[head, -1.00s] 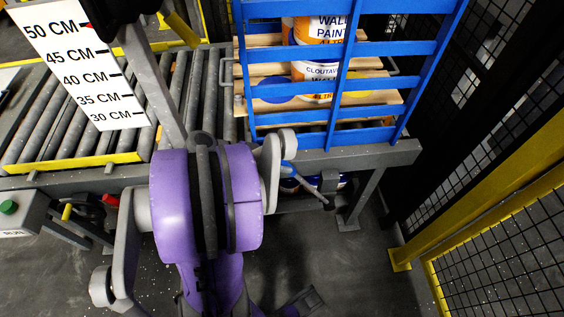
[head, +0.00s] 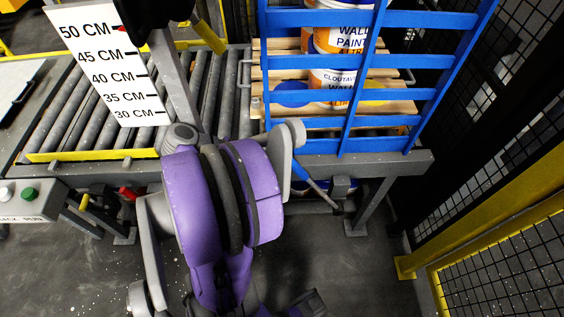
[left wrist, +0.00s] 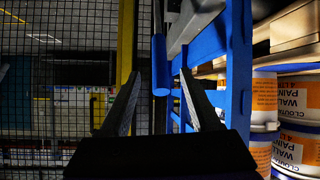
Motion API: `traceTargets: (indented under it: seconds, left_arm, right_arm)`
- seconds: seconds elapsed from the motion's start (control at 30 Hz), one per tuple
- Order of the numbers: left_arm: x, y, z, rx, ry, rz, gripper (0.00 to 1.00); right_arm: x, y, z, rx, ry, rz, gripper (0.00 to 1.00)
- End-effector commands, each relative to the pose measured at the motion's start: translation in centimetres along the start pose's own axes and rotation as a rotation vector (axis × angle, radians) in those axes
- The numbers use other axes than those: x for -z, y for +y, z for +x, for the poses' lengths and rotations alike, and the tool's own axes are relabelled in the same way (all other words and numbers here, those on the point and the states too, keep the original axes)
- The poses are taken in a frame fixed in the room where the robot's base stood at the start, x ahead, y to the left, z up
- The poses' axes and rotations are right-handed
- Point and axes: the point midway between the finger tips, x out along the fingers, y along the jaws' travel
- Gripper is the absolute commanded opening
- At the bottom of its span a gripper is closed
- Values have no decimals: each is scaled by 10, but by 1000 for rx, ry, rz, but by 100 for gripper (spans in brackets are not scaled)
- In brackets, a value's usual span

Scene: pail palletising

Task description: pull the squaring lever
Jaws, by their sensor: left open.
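The squaring lever (head: 316,190) appears in the head view as a slanting rod, blue at its upper end and grey lower down, below the blue slatted frame (head: 350,61). In the left wrist view a blue round bar (left wrist: 160,78), which looks like the lever's handle, hangs between the fingers. My left gripper (left wrist: 160,88) is open, with one finger on each side of the bar and no clear contact. In the head view my purple left arm hides its gripper. My right gripper is in neither view.
Paint pails (head: 335,82) stand on wooden boards behind the frame. A roller conveyor (head: 75,125) with a height scale (head: 110,65) is at left. A button box (head: 28,200) sits at the lower left. Yellow-framed mesh fencing (head: 510,240) closes the right side.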

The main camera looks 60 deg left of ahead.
Motion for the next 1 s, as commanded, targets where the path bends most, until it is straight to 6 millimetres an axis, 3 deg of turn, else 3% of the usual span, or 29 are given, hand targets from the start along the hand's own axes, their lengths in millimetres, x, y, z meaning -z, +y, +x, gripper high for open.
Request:
traceTargets:
  seconds: [0.1,0.3,0.87,1.0]
  left_arm:
    - [0,0,-17,2,0,-1,63]
    - [0,0,-26,-1,0,0,63]
    - [0,0,-25,-2,-1,0,63]
    - [6,5,-15,-33,-38,-31,63]
  right_arm:
    - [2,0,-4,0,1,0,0]
    - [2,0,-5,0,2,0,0]
    - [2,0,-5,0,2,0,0]
    - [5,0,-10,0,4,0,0]
